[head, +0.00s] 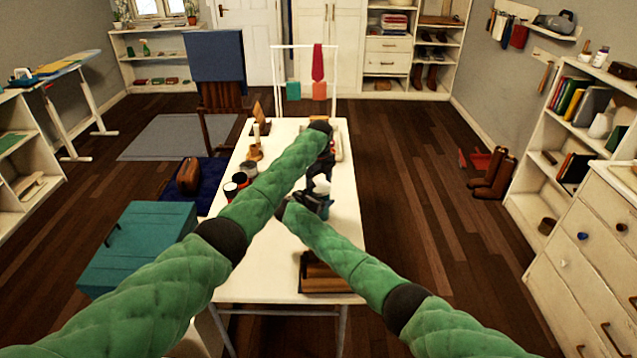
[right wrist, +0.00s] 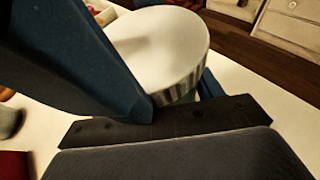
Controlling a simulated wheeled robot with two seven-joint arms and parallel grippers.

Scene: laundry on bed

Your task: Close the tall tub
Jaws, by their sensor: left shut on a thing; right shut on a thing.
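The tall tub (right wrist: 185,96) stands on the white table, mostly hidden by my arms and grippers. Its round white lid (head: 320,185) has a ridged rim; it fills the upper middle of the right wrist view (right wrist: 165,42) and sits at the tub's top. Whether it is fully seated I cannot tell. My left gripper (head: 322,168) reaches down from above and is shut at the lid, its fingertips hard to make out. My right gripper (head: 308,206) is shut on the tub from the near side, just below the lid.
A brown wooden object (head: 322,275) lies at the table's near edge. Several dark and white jars (head: 240,180) stand at the left edge. The table's right side (head: 347,235) is clear.

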